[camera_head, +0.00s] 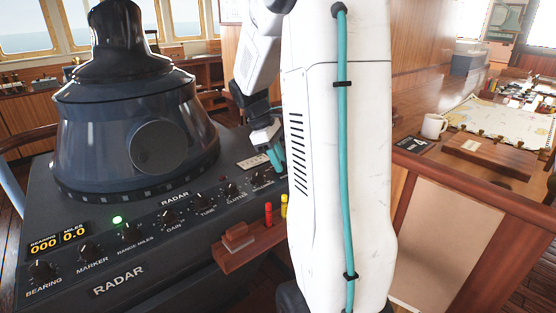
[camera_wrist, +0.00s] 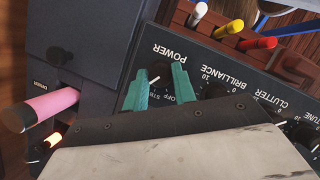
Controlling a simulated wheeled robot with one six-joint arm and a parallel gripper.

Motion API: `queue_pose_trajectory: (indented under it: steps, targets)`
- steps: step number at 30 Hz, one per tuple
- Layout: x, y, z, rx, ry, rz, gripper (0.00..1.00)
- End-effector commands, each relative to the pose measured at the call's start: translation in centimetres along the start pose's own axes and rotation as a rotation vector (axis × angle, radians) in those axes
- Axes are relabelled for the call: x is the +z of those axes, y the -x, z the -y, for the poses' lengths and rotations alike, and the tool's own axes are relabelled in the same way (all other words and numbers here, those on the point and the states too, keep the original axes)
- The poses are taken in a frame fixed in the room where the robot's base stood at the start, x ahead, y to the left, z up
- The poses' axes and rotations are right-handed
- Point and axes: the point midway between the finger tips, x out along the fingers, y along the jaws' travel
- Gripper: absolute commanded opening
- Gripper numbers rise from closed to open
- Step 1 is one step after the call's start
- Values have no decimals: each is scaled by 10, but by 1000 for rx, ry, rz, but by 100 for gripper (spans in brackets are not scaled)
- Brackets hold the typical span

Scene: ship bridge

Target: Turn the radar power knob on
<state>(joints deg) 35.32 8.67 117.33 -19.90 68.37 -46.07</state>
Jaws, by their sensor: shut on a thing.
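The radar console (camera_head: 120,285) fills the left of the head view. In the wrist view the dark power knob (camera_wrist: 158,72) sits below the upside-down POWER label, with OFF and standby lettering close by. A short white mark shows on it; which setting it points at is unclear. My gripper (camera_wrist: 160,82) has its teal fingers on either side of the power knob, shut on it. In the head view my gripper (camera_head: 275,158) is down at the panel's right end, partly behind my white arm, and the power knob is hidden there.
The brilliance knob (camera_wrist: 215,90) sits close beside the right finger in the wrist view. A wooden pen holder (camera_head: 245,245) with coloured markers is on the console's front edge. A pink cylinder (camera_wrist: 50,108) is at the left of the wrist view. A mug (camera_head: 433,126) stands on the right-hand desk.

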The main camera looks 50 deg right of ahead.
Motion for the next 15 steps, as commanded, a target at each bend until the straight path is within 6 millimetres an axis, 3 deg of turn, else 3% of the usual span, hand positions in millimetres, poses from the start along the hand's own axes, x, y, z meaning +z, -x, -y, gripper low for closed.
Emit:
queue_pose_trajectory:
  steps: [6,15]
  targets:
    - [0,0,-2,-77,-188,-1,4]
    - [0,1,-2,-81,-202,-1,4]
